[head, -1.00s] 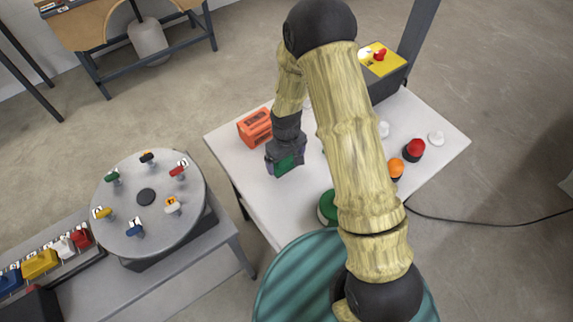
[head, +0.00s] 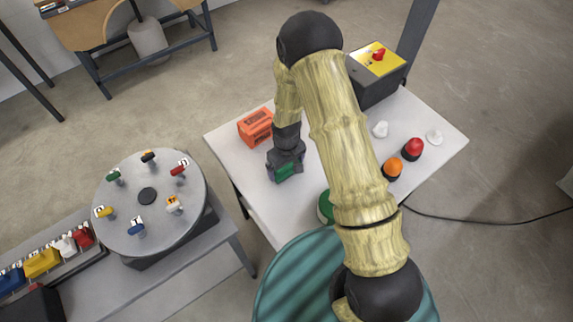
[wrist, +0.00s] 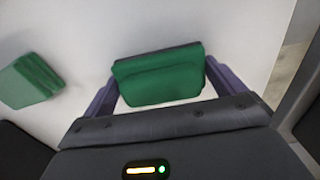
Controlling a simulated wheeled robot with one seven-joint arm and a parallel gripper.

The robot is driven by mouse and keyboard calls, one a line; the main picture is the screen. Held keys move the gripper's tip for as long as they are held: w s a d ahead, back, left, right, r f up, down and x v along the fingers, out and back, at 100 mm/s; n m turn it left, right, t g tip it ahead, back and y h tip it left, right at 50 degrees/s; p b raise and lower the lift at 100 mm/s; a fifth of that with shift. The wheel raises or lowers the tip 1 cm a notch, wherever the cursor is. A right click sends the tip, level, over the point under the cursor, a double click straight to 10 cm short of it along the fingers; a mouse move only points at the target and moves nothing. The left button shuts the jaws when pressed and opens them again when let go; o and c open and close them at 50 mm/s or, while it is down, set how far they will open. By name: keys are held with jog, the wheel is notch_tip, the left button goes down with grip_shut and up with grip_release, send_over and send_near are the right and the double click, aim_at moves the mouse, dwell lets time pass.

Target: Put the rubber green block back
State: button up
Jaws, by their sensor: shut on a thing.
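The green block (wrist: 160,80) is between the two fingers of my gripper (wrist: 160,88) in the wrist view, and the gripper is shut on it. In the head view my gripper (head: 285,170) hangs over the white table, right of and nearer than the orange block-like box. The held green block (head: 285,174) shows at its tip there. I cannot tell whether it touches the table. A second green object (wrist: 30,80) with a faceted outline lies on the white surface at the left of the wrist view.
The white table (head: 230,137) holds an orange box (head: 255,128), a green round piece (head: 325,207), orange (head: 393,168) and red (head: 414,147) knobs, white pieces (head: 380,129) and a dark box with yellow top (head: 376,60). A grey turntable (head: 135,230) with coloured keys stands left.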

jog(key=shift+f, duration=0.2)
jog(key=o, duration=0.6)
jog(key=shift+r, duration=0.1)
jog(key=shift+r, duration=0.1)
notch_tip(320, 180, up, 12)
jog(key=shift+r+b, duration=0.1)
jog(key=shift+b, duration=0.9)
jog(key=s+d+r+m+t, duration=0.1)
jog(key=s+d+r+m, duration=0.1)
jog(key=s+d+r, duration=0.2)
jog(key=s+d+r+m, duration=0.2)
jog(key=s+d+r, duration=0.2)
jog(key=d, duration=0.1)
jog(key=s+d+r+m+t, duration=0.1)
jog(key=s+d+r+m, duration=0.1)
jog(key=s+d+r, duration=0.2)
jog(key=shift+s+d+r+m+t, duration=0.2)
jog(key=shift+d+m+t, duration=0.1)
jog(key=shift+m, duration=0.1)
